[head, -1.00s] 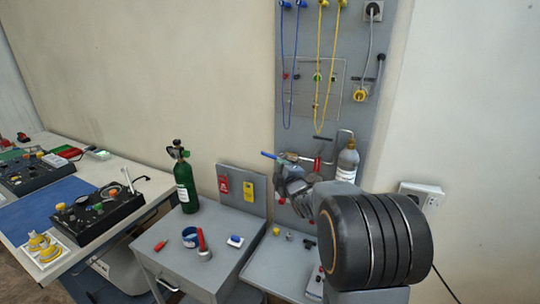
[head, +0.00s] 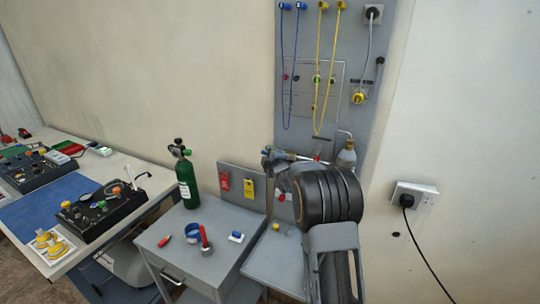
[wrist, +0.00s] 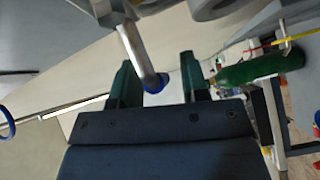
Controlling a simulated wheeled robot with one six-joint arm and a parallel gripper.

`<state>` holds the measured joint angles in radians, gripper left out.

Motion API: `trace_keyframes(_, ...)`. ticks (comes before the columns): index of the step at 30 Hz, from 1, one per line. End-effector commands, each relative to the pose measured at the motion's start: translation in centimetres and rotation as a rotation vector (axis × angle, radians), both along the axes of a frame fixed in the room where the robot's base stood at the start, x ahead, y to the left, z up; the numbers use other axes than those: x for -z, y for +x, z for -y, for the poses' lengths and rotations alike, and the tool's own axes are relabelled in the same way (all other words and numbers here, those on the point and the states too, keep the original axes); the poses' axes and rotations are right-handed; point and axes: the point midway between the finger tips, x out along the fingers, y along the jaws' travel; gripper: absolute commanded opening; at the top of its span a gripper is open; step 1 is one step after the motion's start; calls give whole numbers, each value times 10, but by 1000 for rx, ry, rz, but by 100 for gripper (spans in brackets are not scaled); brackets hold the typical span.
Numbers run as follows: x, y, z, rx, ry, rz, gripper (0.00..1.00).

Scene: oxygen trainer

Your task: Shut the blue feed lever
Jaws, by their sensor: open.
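The blue feed lever shows in the wrist view as a grey metal bar with a blue end (wrist: 155,83). The blue end lies in the gap between the two dark green fingers of my gripper (wrist: 160,68), and the fingers stand apart. I cannot tell whether either finger touches it. In the head view my gripper (head: 268,160) is up at the lever in front of the grey wall panel (head: 330,60). My wrist and gripper hide most of the lever and its valve there.
A grey-white bottle (head: 346,158) and a red handle (head: 317,158) are close to the right of the lever. Blue and yellow hoses (head: 320,80) hang above. A green cylinder (head: 186,180) stands on the grey cart (head: 180,262) to the left.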

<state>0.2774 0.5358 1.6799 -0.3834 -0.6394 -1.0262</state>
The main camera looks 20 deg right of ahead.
Motion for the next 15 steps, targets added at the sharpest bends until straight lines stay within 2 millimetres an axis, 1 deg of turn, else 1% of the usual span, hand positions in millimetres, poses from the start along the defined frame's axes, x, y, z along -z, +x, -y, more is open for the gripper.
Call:
trace_keyframes(4,0,0,0,0,0,0,41)
trace_keyframes(15,0,0,0,1,0,0,6)
